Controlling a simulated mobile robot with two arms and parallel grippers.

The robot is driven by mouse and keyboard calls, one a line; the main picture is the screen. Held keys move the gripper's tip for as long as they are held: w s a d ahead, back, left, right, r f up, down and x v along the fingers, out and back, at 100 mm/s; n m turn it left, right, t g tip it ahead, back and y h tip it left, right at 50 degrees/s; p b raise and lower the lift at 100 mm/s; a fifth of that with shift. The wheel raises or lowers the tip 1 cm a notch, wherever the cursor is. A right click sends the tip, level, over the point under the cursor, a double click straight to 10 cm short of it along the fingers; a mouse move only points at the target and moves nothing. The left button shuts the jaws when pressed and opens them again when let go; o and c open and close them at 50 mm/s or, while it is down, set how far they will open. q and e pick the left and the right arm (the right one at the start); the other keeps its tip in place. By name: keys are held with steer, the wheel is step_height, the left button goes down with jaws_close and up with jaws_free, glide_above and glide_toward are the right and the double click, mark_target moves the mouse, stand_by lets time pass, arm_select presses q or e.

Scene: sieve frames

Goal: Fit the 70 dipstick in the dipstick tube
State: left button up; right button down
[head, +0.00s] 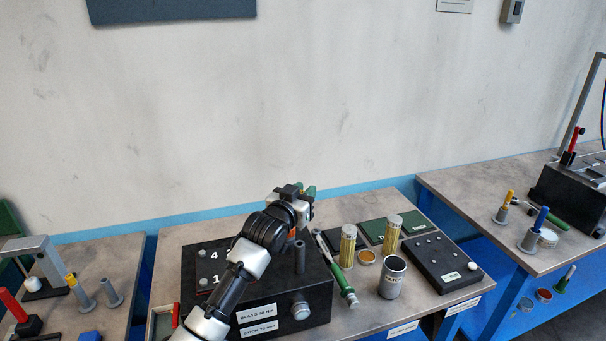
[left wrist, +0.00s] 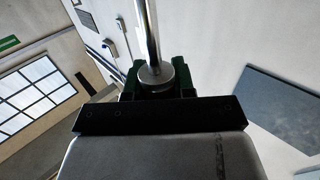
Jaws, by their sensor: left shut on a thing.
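My left gripper (head: 307,191) is raised above the back of a black box, with its green fingertips pointing away from me. In the left wrist view my left gripper (left wrist: 157,80) is shut on a thin metal rod (left wrist: 148,35) with a round grey collar (left wrist: 155,75), which I take for the dipstick. The rod runs up out of the picture, and its 70 mark does not show. A dark upright tube (head: 299,257) stands on the black box (head: 262,297), below the gripper and apart from it; it may be the dipstick tube. My right gripper is not in view.
Right of the box are a green-handled tool (head: 345,288), two yellowish cylinders (head: 347,246), a grey cup (head: 392,278) and a dark board (head: 440,264). Grey tubes stand on the left table (head: 110,292). Tubes with yellow and blue handles (head: 540,220) stand on the right table.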

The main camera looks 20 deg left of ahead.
arm_select(q)
steer(key=shift+w+a+r, duration=0.25)
steer(key=shift+r, duration=0.25)
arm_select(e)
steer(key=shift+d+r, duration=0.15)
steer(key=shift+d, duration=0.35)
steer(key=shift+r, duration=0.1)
